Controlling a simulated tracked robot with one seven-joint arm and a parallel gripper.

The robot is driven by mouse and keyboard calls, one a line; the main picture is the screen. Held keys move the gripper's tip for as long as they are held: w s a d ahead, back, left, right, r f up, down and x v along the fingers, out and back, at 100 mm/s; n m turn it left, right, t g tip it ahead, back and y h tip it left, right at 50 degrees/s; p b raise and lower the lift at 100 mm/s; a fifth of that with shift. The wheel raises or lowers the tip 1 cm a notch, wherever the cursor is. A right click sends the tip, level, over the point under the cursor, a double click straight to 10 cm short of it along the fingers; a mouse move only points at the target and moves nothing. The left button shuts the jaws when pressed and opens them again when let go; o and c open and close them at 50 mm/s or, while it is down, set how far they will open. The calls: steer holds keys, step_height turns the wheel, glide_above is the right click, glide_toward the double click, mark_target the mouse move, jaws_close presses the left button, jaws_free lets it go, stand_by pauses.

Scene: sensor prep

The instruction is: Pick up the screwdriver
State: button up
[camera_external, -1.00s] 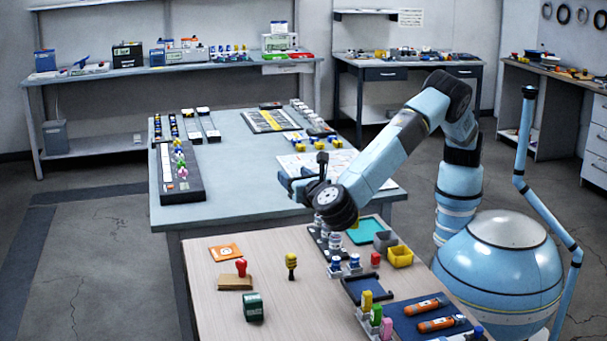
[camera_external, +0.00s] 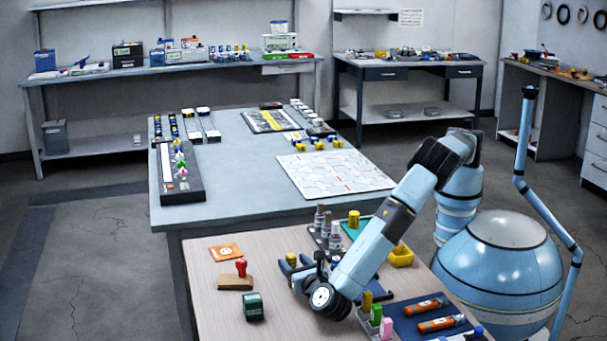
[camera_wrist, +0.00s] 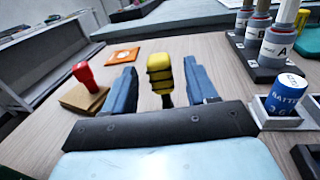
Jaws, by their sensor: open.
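The screwdriver (camera_wrist: 160,75) has a yellow handle with black bands and stands upright on the wooden table. In the wrist view it shows between the two blue fingers of my gripper (camera_wrist: 162,88), with a gap on each side. The gripper is open and holds nothing. In the external view my gripper (camera_external: 290,272) is low over the wooden table, and a bit of the screwdriver's yellow handle (camera_external: 291,259) shows by the fingers.
A red-handled stamp (camera_wrist: 84,76) on a brown block and an orange square card (camera_wrist: 124,55) lie left of the fingers. A battery (camera_wrist: 287,95) in a holder and a rack of bottles (camera_wrist: 279,42) stand to the right.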

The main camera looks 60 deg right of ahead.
mark_target(288, 256)
steer(key=shift+x, duration=2.1)
steer(key=shift+c, duration=0.2)
steer(key=c, duration=1)
steer(key=shift+r, duration=0.15)
